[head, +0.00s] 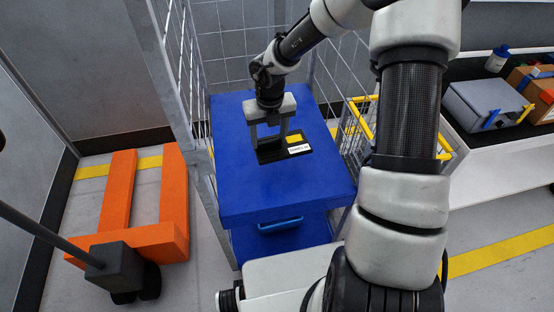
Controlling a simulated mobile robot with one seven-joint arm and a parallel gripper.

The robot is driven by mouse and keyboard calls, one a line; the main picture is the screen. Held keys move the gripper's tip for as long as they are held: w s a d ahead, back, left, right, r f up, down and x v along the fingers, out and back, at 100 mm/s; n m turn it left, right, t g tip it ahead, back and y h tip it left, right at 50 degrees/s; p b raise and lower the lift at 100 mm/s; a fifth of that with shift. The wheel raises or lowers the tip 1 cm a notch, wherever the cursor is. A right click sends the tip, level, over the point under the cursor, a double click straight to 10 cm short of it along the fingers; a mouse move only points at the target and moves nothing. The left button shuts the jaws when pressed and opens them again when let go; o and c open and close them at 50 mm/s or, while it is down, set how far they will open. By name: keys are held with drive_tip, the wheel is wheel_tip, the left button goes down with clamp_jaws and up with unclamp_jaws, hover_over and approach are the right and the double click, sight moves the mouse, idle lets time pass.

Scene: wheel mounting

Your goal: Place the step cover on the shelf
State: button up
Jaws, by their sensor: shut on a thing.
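A dark flat piece with a yellow patch and a white label, apparently the step cover (268,156), is at the top of the blue cabinet (240,195). My gripper (270,142) points down from above and is shut on this piece. Its fingers hide part of the piece's far side. I cannot tell whether the piece rests on the blue top or is held just above it. A white shelf (500,165) with a dark upper surface stands at the right, apart from my gripper.
A grey case (484,105), a cardboard box (530,85) and a blue-capped bottle (497,60) occupy the shelf. A wire basket with yellow edges (360,130) stands between cabinet and shelf. Wire mesh (185,60) rises behind. An orange pallet truck (120,210) is at left.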

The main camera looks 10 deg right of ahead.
drive_tip(key=shift+w+a+f+m, duration=0.1)
drive_tip(key=shift+w+m, duration=0.1)
drive_tip(key=shift+m, duration=0.3)
drive_tip(key=shift+f+b, duration=0.3)
drive_tip(key=shift+f, duration=0.05)
wheel_tip(320, 180, down, 9)
drive_tip(key=b, duration=0.3)
drive_tip(key=shift+f, duration=0.1)
drive_tip(key=o, duration=1.5)
drive_tip(key=r+p, duration=0.1)
drive_tip(key=r, duration=0.3)
drive_tip(key=s+r+p, duration=0.1)
drive_tip(key=r, duration=0.3)
drive_tip(key=r+p, duration=0.2)
drive_tip(key=r, duration=0.2)
drive_tip(key=shift+s+r, duration=0.1)
drive_tip(key=shift+s, duration=0.1)
